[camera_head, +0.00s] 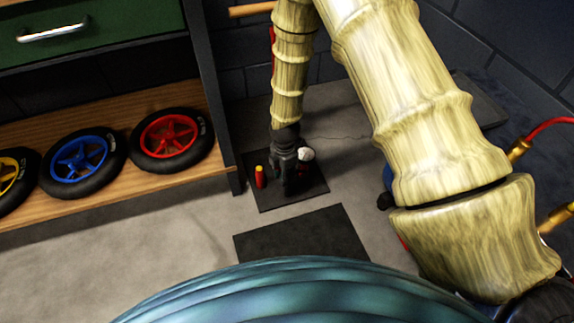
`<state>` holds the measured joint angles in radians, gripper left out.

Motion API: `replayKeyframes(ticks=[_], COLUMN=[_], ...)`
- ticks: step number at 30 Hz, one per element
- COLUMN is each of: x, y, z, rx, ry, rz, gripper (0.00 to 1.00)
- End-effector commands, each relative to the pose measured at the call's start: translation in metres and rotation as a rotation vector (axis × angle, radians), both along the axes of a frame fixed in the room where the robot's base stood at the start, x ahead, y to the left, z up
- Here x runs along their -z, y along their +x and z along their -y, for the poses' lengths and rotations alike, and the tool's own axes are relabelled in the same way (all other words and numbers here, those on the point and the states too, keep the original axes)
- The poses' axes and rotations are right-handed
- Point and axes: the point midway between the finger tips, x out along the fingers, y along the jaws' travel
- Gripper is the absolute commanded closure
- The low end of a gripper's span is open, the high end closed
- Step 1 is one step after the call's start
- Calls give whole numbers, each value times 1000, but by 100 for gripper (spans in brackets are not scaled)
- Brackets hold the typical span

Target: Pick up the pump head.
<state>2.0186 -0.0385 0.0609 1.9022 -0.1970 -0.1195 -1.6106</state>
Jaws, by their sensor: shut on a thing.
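My gripper (287,186) is dark and points down, low over the far dark mat. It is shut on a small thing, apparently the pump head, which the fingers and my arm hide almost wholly. A red piece with a yellow top (260,177) stands upright just left of the fingers. A small whitish round part (306,154) shows at the gripper's right side. Behind my arm, a thin strip of red (272,50) shows below a wooden bar (250,9). I cannot tell whether the held thing touches the mat.
A wooden shelf (105,190) at left carries yellow, blue (77,162) and red (170,136) wheels, below a green drawer (100,28). A second dark mat (300,238) lies nearer. Red hoses with brass fittings (519,150) are at right. The floor at left is clear.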

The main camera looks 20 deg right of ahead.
Motion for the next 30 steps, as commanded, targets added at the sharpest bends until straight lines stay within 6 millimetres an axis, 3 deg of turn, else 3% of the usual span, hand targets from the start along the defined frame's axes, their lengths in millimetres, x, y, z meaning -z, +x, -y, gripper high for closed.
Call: replayKeyframes(ticks=[9,15,21,30], x=[-11,-13,-13,-12], y=[-58,-82,-95,-98], z=[-48,-68,-78,-81], rx=[-5,-3,-1,2], ry=[-6,-3,-1,1], rz=[-3,1,1,2], gripper=[100,100,100,100])
